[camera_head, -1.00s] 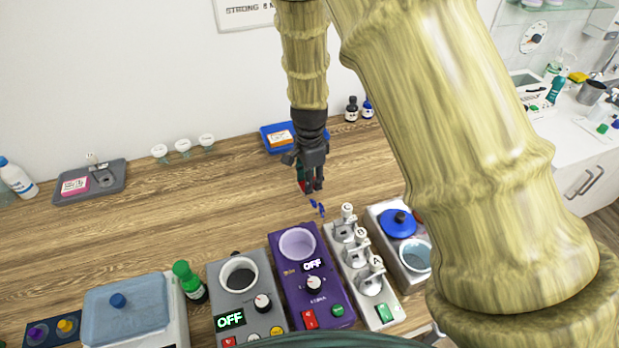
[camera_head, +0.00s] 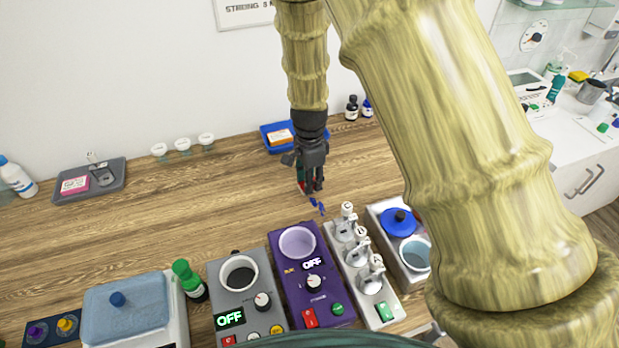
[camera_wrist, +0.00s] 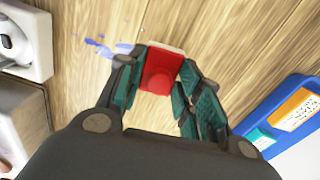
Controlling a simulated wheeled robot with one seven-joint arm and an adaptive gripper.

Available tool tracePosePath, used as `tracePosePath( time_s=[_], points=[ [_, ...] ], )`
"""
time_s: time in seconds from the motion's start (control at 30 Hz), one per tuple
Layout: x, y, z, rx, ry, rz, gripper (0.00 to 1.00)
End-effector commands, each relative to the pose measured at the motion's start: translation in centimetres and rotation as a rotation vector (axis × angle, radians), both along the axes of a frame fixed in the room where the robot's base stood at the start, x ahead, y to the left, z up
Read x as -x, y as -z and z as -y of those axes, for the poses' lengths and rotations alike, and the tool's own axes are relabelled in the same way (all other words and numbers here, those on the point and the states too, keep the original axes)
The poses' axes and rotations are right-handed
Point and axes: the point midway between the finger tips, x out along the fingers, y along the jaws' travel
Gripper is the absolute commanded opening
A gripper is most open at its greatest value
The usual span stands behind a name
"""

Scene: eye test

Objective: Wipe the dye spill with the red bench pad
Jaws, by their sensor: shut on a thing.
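The red bench pad (camera_wrist: 158,72) is between the fingers of my gripper (camera_wrist: 155,92) in the wrist view. My gripper is shut on it. In the head view my gripper (camera_head: 311,188) points down over the wooden bench, and only a sliver of the red pad (camera_head: 301,187) shows beside the fingers. The blue dye spill (camera_head: 317,206) lies on the bench just in front of the gripper. In the wrist view the spill (camera_wrist: 105,48) shows as blue smears left of the pad. Whether the pad touches the bench is hard to tell.
A blue tray (camera_head: 268,146) stands behind the gripper. A purple device (camera_head: 318,285) and a rack with white clamps (camera_head: 385,318) stand close in front of the spill. A grey device (camera_head: 243,275) is left of them.

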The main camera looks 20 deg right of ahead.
Motion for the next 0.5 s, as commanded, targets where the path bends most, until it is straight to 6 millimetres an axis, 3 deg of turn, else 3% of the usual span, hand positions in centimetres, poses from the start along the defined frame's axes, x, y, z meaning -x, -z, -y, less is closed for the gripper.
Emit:
tracePosePath(
  time_s=[0.5],
  points=[
    [-0.02, 0.80, 0.00, 0.000, 0.000, 0.001, 0.16]
  ],
)
